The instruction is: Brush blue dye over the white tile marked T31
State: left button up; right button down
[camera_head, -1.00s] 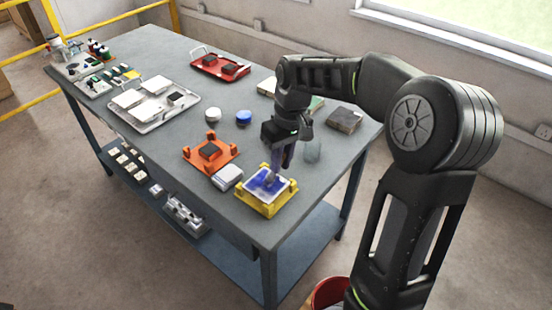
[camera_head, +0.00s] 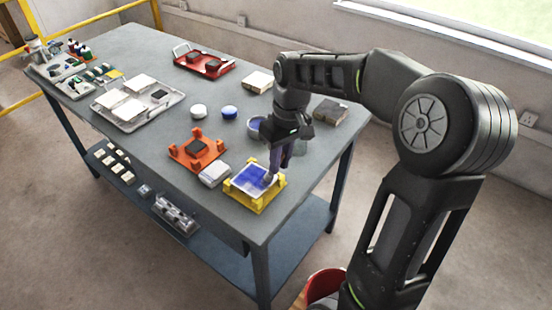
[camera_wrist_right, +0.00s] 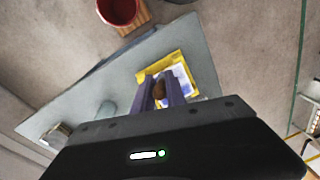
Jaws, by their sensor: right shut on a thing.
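The tile (camera_head: 249,179) lies in a yellow holder (camera_head: 262,207) near the table's front right corner. Blue covers much of its face, and pale patches show at its near edge. No T31 mark is readable. My right gripper (camera_head: 273,176) points down over the tile's right side. It is shut on a brush, whose brown part (camera_wrist_right: 159,89) shows between the fingers (camera_wrist_right: 163,92) in the wrist view. The brush tip is hard to make out, so I cannot tell whether it touches the tile. My left gripper is not in view.
An orange holder (camera_head: 172,152) with a dark tile and a pale grey block (camera_head: 214,175) stand left of the yellow holder. White (camera_head: 199,111) and blue (camera_head: 229,112) round pieces lie behind. A tray (camera_head: 119,118) of white tiles and a red tray (camera_head: 213,71) are farther back.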

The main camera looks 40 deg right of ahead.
jog(key=shift+a, duration=0.1)
jog(key=shift+s+a, duration=0.2)
jog(key=shift+a, duration=0.4)
jog(key=shift+s+a, duration=0.15)
jog(key=shift+a, duration=0.45)
jog(key=shift+w, duration=0.1)
jog(key=shift+w+a, duration=0.2)
jog(key=shift+w, duration=0.45)
jog(key=shift+w+a, duration=0.2)
jog(key=shift+w, duration=0.4)
jog(key=shift+w+a+p, duration=0.2)
jog(key=shift+w+p, duration=0.1)
jog(key=shift+w, duration=0.35)
jog(key=shift+w+a+p, duration=0.2)
jog(key=shift+w+p, duration=0.1)
jog(key=shift+w, duration=0.35)
